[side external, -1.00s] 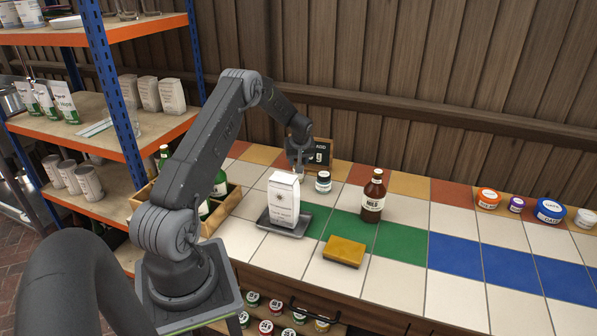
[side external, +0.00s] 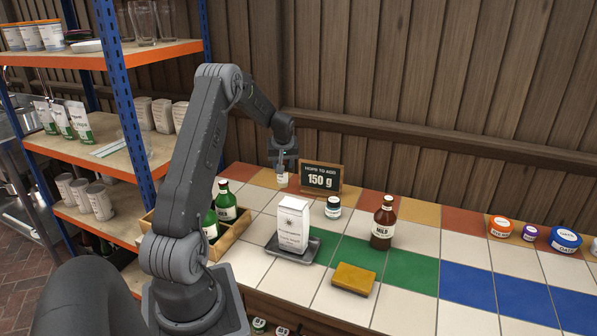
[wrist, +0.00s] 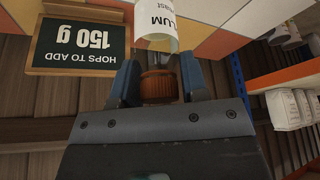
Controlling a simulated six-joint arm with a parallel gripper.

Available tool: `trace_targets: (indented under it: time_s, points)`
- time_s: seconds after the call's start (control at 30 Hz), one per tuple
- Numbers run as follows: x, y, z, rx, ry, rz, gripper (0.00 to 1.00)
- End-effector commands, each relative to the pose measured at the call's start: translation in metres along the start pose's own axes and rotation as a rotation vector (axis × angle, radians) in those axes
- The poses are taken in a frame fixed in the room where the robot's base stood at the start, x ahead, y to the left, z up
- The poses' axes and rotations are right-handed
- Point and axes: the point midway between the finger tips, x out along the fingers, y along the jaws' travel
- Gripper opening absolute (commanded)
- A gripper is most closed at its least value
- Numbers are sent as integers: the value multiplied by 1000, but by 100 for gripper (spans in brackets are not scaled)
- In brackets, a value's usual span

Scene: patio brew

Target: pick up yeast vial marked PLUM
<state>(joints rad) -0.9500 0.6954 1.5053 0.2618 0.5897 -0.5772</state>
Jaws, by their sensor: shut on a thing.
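The yeast vial (wrist: 158,30) has a white label that reads "LUM" with part of "yeast" below it, and an orange-brown ribbed cap. My gripper (wrist: 160,76) is shut on the vial, with its fingers on either side of the cap. In the side external view my gripper (side external: 283,166) is at the back of the counter, left of the chalkboard sign. The vial (side external: 282,180) shows small and pale below the fingers. I cannot tell whether its base touches the tiles.
The chalkboard sign (side external: 321,178) reading "150 g" stands close beside my gripper. Green bottles (side external: 226,203) sit in a wooden crate at left.

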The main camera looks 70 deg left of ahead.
Motion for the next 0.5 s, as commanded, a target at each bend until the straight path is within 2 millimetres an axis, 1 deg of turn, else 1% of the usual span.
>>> trace_targets:
  time_s: [0.03,0.2,0.3,0.5]
  points:
    - [-5,-9,-2,-4,1,0,17]
    - [-14,-25,-6,-2,1,0,17]
    - [-16,-28,-7,0,0,0,17]
    - [-16,-29,-7,0,-1,0,17]
